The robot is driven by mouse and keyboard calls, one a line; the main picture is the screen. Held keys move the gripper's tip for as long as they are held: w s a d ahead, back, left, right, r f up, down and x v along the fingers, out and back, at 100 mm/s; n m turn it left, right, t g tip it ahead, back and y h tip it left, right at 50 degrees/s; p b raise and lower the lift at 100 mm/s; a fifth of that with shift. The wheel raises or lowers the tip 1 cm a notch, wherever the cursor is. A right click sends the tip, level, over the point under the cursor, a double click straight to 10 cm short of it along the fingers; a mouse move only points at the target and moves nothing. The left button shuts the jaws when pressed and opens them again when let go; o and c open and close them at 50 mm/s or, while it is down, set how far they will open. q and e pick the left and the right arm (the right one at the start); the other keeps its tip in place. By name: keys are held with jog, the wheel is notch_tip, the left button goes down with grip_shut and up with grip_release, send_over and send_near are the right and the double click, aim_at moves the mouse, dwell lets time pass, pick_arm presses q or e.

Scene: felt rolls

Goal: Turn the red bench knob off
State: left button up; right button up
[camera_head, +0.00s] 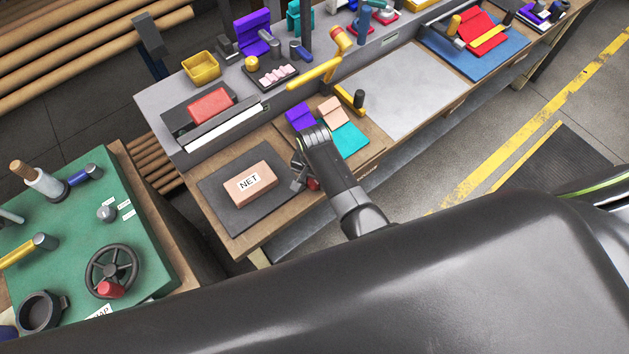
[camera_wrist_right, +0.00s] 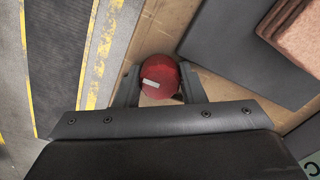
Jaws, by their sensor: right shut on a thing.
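The red bench knob (camera_wrist_right: 160,78) is round, with a pale bar mark on its face. In the right wrist view it sits between the two fingers of my right gripper (camera_wrist_right: 160,88), which is shut on it. In the head view the red knob (camera_head: 312,184) shows as a small patch at the front edge of the bench, partly hidden by my right gripper (camera_head: 303,180). My left gripper is not in view.
A NET-labelled block (camera_head: 250,184) on a dark mat (camera_head: 222,205) lies left of the knob. Folded felt pieces (camera_head: 350,141) lie behind it. A green bench (camera_head: 75,225) with a handwheel (camera_head: 111,270) stands at the left.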

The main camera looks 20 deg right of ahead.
aim_at(314, 181)
jog(key=shift+a+f, duration=0.1)
jog(key=o, duration=1)
jog(key=shift+o, duration=0.2)
jog(key=shift+w+r, duration=0.3)
jog(key=shift+r, duration=0.25)
jog(key=shift+w+r, duration=0.25)
jog(key=shift+r, duration=0.25)
jog(key=r, duration=0.1)
jog(key=s+r, duration=0.1)
jog(key=r, duration=0.1)
jog(key=shift+s, duration=0.15)
jog(key=shift+w, duration=0.25)
jog(key=shift+s, duration=0.15)
